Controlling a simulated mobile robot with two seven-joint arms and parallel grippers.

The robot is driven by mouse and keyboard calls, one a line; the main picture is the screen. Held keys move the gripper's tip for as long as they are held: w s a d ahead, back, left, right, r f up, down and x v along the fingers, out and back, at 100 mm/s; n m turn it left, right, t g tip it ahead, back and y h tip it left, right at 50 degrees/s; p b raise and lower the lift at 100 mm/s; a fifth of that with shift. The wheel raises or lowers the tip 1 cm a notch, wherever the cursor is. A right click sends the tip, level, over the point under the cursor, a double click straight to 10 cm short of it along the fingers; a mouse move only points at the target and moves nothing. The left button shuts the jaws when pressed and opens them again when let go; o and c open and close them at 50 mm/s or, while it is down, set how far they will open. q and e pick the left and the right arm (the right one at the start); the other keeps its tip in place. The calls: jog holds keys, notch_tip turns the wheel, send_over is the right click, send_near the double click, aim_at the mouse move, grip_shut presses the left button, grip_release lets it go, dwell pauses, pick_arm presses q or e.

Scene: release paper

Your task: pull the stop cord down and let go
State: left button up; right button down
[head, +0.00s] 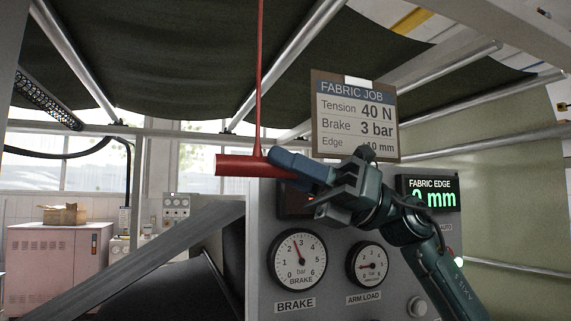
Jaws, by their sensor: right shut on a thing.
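The red stop cord (260,75) hangs straight down from above the top of the head view. Its lower end meets a red horizontal bar handle (238,166). My right gripper (285,165) comes in from the lower right and is shut on the right part of this handle. Its fingers hide the handle's right end. The handle lies nearly level, in front of the upper left of the grey machine panel. My left gripper does not show.
A grey panel (335,291) with two round gauges stands behind my right arm. A job card on a clipboard (355,115) hangs just above the gripper. A green display (432,192) is at right. Dark fabric (180,50) and metal rails run overhead. Open space lies left of the handle.

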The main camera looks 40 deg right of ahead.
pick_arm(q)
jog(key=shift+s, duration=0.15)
pick_arm(e)
jog(key=shift+a, duration=0.1)
jog(key=c, duration=1.4)
grip_release()
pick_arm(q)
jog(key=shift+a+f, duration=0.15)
pick_arm(e)
jog(key=shift+o, duration=1)
jog(key=shift+d+f, duration=0.15)
jog(key=shift+d, duration=0.15)
pick_arm(q)
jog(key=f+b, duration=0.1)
jog(key=b, duration=0.1)
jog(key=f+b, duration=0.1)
jog(key=b, duration=0.1)
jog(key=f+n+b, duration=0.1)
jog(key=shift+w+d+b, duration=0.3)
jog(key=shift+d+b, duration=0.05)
jog(key=shift+b, duration=0.05)
pick_arm(e)
jog(key=v, duration=1.2)
jog(key=shift+s+d, duration=0.2)
jog(key=shift+d, duration=0.15)
